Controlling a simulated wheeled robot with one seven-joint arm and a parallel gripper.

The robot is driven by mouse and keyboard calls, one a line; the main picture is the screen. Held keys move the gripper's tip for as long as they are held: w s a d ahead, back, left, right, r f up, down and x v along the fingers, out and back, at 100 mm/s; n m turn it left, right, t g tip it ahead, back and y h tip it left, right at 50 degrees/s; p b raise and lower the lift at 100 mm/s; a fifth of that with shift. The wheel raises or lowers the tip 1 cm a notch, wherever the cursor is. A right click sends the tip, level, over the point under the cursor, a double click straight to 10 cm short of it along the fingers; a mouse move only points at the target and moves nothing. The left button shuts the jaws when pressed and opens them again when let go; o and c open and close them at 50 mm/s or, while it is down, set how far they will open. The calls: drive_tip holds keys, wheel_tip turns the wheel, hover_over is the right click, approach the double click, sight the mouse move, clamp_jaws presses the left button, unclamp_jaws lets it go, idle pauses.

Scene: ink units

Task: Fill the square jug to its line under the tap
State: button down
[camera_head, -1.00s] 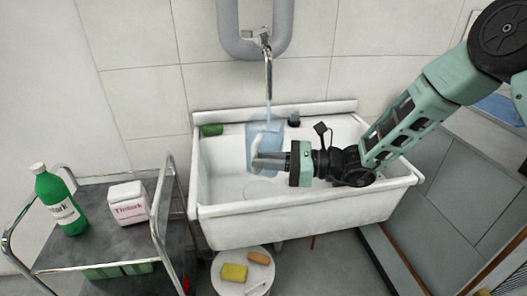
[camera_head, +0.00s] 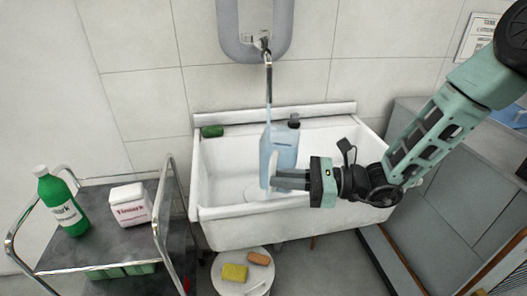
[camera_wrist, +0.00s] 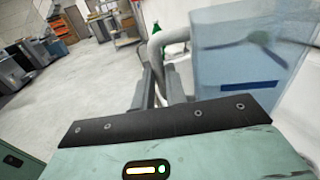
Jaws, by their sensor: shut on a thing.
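The square jug (camera_head: 284,146) is translucent pale blue and stands about upright over the sink basin, below the tap (camera_head: 267,50). A thin stream runs from the spout down to the jug's left side; I cannot tell if all of it enters. My gripper (camera_head: 276,180) is shut on the jug's handle. In the wrist view the fingers (camera_wrist: 160,88) are at the pale handle (camera_wrist: 166,40), with the jug (camera_wrist: 225,60) at right. A dark blue line (camera_wrist: 248,86) crosses its lower wall. The water level inside is unclear.
The white sink (camera_head: 225,165) surrounds the jug; a green item (camera_head: 212,131) and a dark item (camera_head: 294,121) sit on its back ledge. A trolley (camera_head: 100,245) at left holds a green bottle (camera_head: 62,205) and white box (camera_head: 131,205). A stool (camera_head: 228,287) with sponges stands in front.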

drive_tip(key=shift+s+d, duration=0.25)
drive_tip(key=shift+s, duration=0.15)
drive_tip(key=s+d+r+p, duration=0.5)
drive_tip(key=s+d, duration=0.1)
drive_tip(key=s, duration=0.1)
drive_tip(key=shift+s+d, duration=0.3)
